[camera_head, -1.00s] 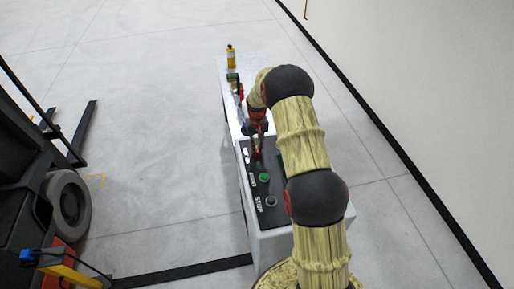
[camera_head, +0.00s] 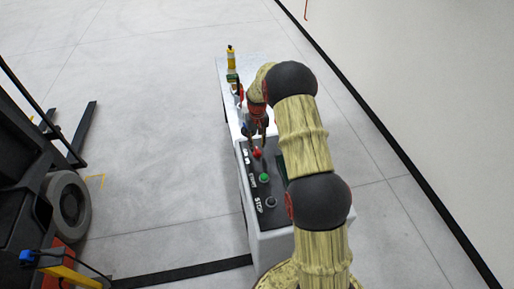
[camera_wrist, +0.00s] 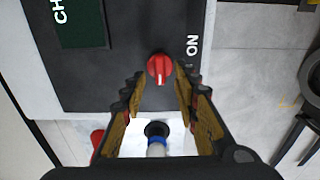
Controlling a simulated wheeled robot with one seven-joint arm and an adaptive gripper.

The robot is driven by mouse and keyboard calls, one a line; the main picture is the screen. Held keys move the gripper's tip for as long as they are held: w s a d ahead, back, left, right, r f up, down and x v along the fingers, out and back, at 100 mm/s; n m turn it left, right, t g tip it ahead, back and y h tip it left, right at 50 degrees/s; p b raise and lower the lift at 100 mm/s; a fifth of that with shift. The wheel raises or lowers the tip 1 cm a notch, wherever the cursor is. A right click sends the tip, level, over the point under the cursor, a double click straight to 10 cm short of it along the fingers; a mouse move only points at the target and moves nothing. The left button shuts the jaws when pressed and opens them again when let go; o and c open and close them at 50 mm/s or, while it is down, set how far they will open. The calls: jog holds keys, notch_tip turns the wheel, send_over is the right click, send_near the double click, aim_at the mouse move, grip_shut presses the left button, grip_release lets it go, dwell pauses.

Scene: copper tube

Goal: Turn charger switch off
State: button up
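The red rotary switch (camera_wrist: 161,69) sits on the dark panel of the charger, beside the "ON" label, in the wrist view. Its pale pointer line points toward my gripper. It also shows in the head view (camera_head: 257,153) as a small red knob. My gripper (camera_wrist: 159,82) is open, its two fingers on either side of the near part of the knob in the picture; whether they touch it I cannot tell. In the head view my gripper (camera_head: 257,140) is just beyond the knob. The charger panel (camera_head: 283,207) also bears a green button (camera_head: 264,177) and a grey button (camera_head: 271,202) beside "STOP".
A white table (camera_head: 234,113) behind the charger holds a yellow bottle (camera_head: 231,57) and other small items. A blue-and-white object (camera_wrist: 156,147) shows below between my fingers. A dark vehicle with a wheel (camera_head: 68,205) stands at left. The floor between is clear.

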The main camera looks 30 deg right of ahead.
aim_at(257, 149)
notch_tip(257, 149, up, 9)
dwell(0.3)
dwell(0.4)
jog(key=s+a+r+n+t+b, duration=0.1)
jog(key=s+a+r, duration=0.4)
jog(key=s, duration=0.7)
jog(key=s+a+r+n+t+b, duration=0.1)
jog(key=s+a+r+b, duration=0.3)
jog(key=s, duration=0.9)
jog(key=s+a+r+n+t+b, duration=0.1)
jog(key=s+a+r+t+b, duration=0.2)
jog(key=s+a, duration=0.8)
notch_tip(257, 149, up, 3)
jog(key=s+b, duration=0.2)
jog(key=b, duration=0.1)
jog(key=shift+f+t, duration=0.15)
jog(key=shift+t, duration=0.15)
